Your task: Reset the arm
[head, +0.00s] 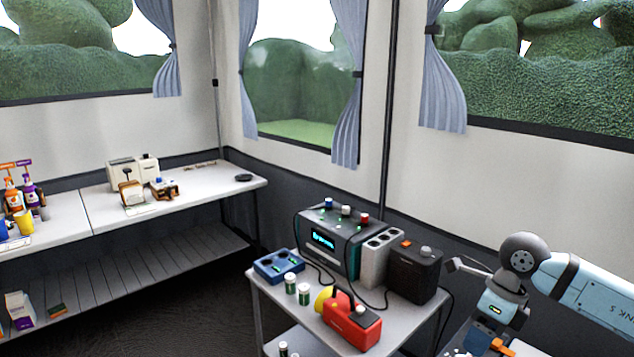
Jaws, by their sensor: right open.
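My right arm (585,285) comes in from the right edge, bent at a dark round joint, with its light blue and grey wrist pointing down. My right gripper (490,345) is at the bottom right, beside the small table's right end. It is open; its tips are near the frame's bottom edge and hard to make out. I cannot tell whether anything lies between them. My left gripper is not in the view.
A small table (290,318) holds a device with a display (330,243), a black box (415,272), a red-and-yellow lamp (350,318), a blue tray (278,266) and small jars. A long white counter (110,207) with bottles and a toaster runs along the left wall. Dark floor (170,310) lies between.

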